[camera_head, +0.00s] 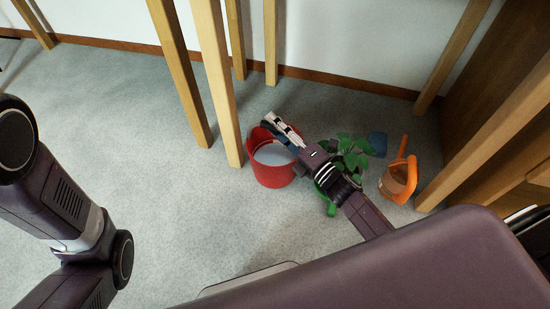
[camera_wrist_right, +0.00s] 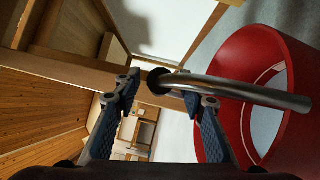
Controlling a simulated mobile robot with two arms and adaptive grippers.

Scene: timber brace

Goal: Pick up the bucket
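The red bucket (camera_head: 271,178) stands on the carpet, near the foot of a timber post, pale inside. In the right wrist view its red wall (camera_wrist_right: 214,110) fills the right side. Its curved metal handle (camera_wrist_right: 250,92) crosses in front of my right gripper, with a dark piece near its left end. My right gripper (camera_head: 269,122) is above the bucket's rim in the head view. In the wrist view my right gripper (camera_wrist_right: 162,92) has its fingers apart, with the handle near the fingertips; I cannot tell whether they touch it. My left gripper is out of view; only my left arm shows.
A green plant (camera_head: 352,158) in a green pot stands partly behind my right arm. An orange watering can (camera_head: 400,178) is to its right. Timber posts (camera_head: 215,80) stand behind and left of the bucket, others at the right. The carpet (camera_head: 180,230) in the middle left is clear.

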